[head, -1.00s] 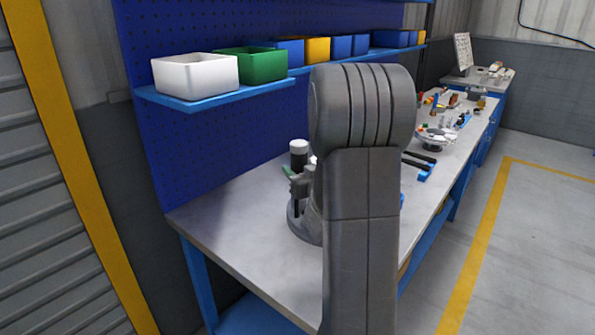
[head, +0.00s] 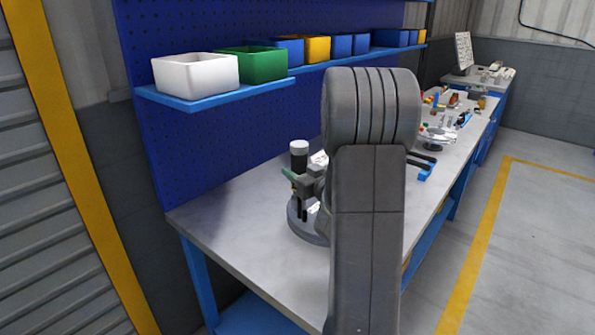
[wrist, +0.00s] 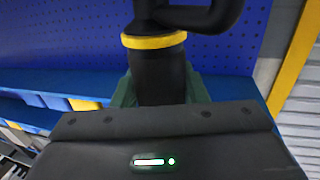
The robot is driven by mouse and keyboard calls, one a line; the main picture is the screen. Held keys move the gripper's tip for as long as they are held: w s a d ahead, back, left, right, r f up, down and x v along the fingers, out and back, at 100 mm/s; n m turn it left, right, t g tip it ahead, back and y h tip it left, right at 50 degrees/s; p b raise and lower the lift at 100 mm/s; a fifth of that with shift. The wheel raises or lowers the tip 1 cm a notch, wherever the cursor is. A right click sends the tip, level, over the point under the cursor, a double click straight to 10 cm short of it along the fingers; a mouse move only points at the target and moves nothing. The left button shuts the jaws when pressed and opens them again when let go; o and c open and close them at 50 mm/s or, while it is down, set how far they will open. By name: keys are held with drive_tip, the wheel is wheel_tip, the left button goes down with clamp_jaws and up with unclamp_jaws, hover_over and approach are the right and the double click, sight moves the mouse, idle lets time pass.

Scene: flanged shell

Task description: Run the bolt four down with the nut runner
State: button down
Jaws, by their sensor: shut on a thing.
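My gripper (head: 308,187) is shut on the nut runner, a dark upright tool with a light cap (head: 299,147) in the head view. In the wrist view the nut runner (wrist: 160,75) is a black body with a yellow ring, held between green finger pads. It stands over the grey round flanged shell (head: 297,228) on the bench. My arm hides the right part of the shell. I cannot make out bolt four or whether the tool's lower end touches a bolt.
The workbench (head: 240,235) is bare at the front left. A shelf with a white bin (head: 195,75), a green bin (head: 250,64) and several others runs along the blue pegboard. Black-and-blue tools (head: 424,165) and small parts lie farther back on the bench.

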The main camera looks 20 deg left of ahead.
sight(297, 152)
drive_tip(key=shift+r+n+g+y, duration=0.1)
drive_tip(key=shift+n+g+y, duration=0.2)
drive_tip(key=shift+n+g, duration=0.15)
drive_tip(key=shift+f, duration=0.35)
idle(0.6)
drive_tip(key=shift+r, duration=0.15)
idle(0.4)
drive_tip(key=shift+r+p, duration=1.75)
drive_tip(key=shift+r, duration=1.2)
